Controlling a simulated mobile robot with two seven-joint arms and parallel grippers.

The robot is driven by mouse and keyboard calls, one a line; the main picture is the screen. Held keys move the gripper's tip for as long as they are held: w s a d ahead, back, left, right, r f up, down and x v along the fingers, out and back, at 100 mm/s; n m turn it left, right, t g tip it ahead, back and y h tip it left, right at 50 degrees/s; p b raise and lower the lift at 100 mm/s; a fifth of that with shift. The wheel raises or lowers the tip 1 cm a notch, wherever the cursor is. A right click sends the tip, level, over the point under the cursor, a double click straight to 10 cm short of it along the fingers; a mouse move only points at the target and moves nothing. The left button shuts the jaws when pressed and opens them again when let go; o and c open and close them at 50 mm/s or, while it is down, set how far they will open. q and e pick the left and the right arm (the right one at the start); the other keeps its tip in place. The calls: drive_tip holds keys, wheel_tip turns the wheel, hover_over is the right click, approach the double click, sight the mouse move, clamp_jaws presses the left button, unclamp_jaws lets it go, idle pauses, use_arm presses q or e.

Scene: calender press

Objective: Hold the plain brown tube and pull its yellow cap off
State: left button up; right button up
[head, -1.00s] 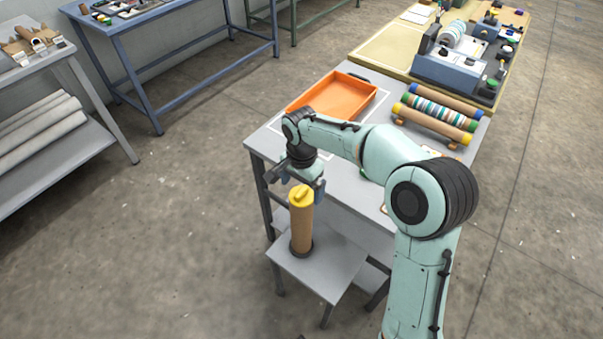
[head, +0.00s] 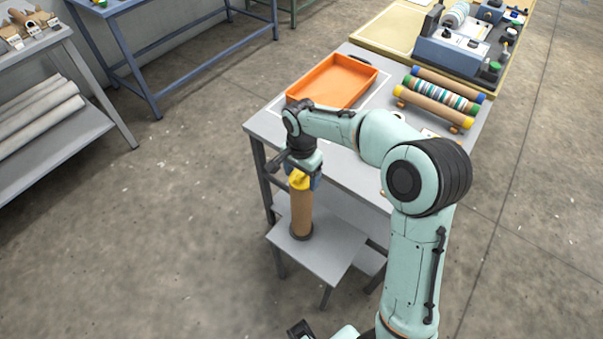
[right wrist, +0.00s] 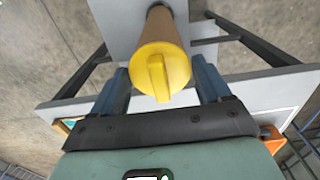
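The plain brown tube (head: 302,215) stands upright in a dark ring on a small grey stand (head: 325,256). Its yellow cap (head: 298,181) is on the top end and has a raised grip bar. My right gripper (head: 304,182) is at the cap, coming down from above. In the right wrist view the two fingers are apart, one on each side of the yellow cap (right wrist: 160,68), with visible gaps. The brown tube (right wrist: 160,20) runs away beyond the cap. A dark and pale-green part of mine shows at the bottom edge of the head view; I cannot tell whether it is my left gripper.
A grey table (head: 262,128) stands behind the stand. It holds an orange tray (head: 332,82) and a rack of capped tubes (head: 440,98). A blue-grey machine (head: 455,45) sits on the bench beyond. Floor to the left of the stand is clear.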

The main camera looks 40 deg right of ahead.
sight(301, 174)
drive_tip(key=shift+o, duration=1.2)
use_arm(q)
drive_tip(key=shift+w+r+p, duration=0.25)
drive_tip(key=shift+r+p, duration=0.25)
drive_tip(key=shift+w+r+p, duration=0.25)
drive_tip(key=shift+r+p, duration=0.2)
drive_tip(key=shift+r, duration=0.05)
use_arm(e)
wheel_tip(301, 174, up, 14)
drive_tip(key=shift+f, duration=0.25)
